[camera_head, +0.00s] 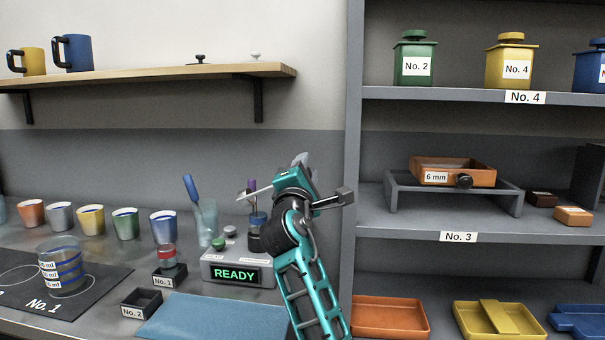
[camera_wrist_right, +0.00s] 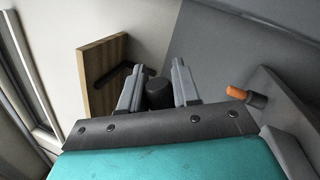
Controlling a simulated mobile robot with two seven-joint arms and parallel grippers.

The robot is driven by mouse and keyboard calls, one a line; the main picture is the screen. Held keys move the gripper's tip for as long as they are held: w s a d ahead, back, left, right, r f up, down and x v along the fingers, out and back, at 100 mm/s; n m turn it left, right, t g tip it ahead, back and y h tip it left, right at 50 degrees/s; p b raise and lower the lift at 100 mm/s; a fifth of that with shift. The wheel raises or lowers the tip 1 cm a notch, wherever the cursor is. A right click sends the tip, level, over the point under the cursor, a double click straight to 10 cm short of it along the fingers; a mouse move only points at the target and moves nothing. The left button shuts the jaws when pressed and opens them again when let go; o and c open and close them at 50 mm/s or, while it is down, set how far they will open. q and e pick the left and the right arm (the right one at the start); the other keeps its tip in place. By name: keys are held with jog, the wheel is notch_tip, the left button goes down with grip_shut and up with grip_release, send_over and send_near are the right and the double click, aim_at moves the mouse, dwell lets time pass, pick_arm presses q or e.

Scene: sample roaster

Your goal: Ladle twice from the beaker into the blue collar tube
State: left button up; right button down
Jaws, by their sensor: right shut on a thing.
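My right gripper (camera_head: 302,163) is raised above the READY box in the head view, its grey fingers up. In the right wrist view its fingers (camera_wrist_right: 158,85) are shut on a dark rounded thing (camera_wrist_right: 157,95); I cannot tell whether it is a ladle. A clear vessel with dark blue bands and "ml" labels (camera_head: 62,268), likely the beaker, stands on the No. 1 mat. A red-collared tube (camera_head: 167,256) stands in holder No. 1. I cannot make out a blue-collared tube for certain. My left gripper is not in view.
The READY box (camera_head: 238,273) is beside my right arm. A clear glass (camera_head: 207,222) holds a blue-handled tool. Holder No. 2 (camera_head: 145,304) looks empty. Several coloured cups (camera_head: 125,223) line the back. Grey shelving (camera_head: 356,150) stands close on the right; a blue mat (camera_head: 215,318) is clear.

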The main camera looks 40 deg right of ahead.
pick_arm(q)
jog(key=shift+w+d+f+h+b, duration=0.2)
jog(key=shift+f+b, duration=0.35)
jog(key=shift+b, duration=0.5)
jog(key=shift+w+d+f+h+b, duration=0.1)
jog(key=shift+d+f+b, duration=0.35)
jog(key=shift+b, duration=0.65)
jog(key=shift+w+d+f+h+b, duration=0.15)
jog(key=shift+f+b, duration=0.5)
jog(key=shift+b, duration=0.4)
pick_arm(e)
notch_tip(320, 180, down, 8)
jog(key=s+d+m+g+h, duration=0.1)
jog(key=s+m+g+h, duration=0.1)
jog(key=m, duration=0.6)
jog(key=shift+s+d+f+g, duration=0.15)
jog(key=shift+s+d+g, duration=0.15)
jog(key=shift+g, duration=0.3)
jog(key=shift+m, duration=0.3)
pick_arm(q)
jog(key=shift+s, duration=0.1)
